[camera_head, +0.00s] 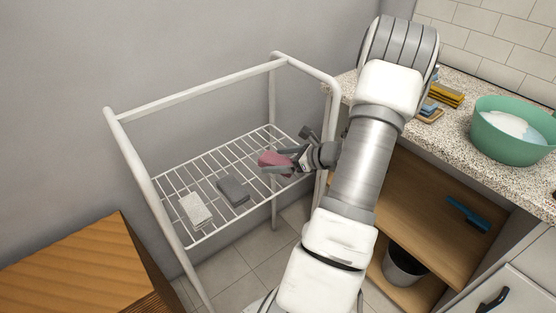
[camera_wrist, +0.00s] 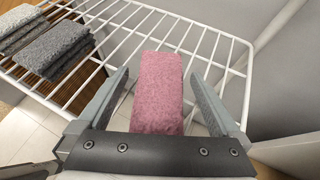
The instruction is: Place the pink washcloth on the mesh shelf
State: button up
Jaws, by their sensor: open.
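The pink washcloth (camera_wrist: 158,92) is a folded block between the open fingers of my gripper (camera_wrist: 160,100) in the wrist view, with gaps on both sides. In the head view the washcloth (camera_head: 274,160) shows at the tip of my gripper (camera_head: 272,164), over the right part of the white mesh shelf (camera_head: 208,181). The shelf's wires (camera_wrist: 122,28) run under and beyond the cloth in the wrist view. Whether the cloth's underside fully rests on the wires is hidden.
A dark grey cloth (camera_head: 233,190) and a light grey cloth (camera_head: 195,209) lie on the shelf to the left. White rack rails (camera_head: 200,87) surround it. A wooden surface (camera_head: 75,265) is at front left. A speckled counter with a green basin (camera_head: 508,140) is at right.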

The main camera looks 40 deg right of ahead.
jog(key=p+v, duration=0.3)
jog(key=v, duration=0.9)
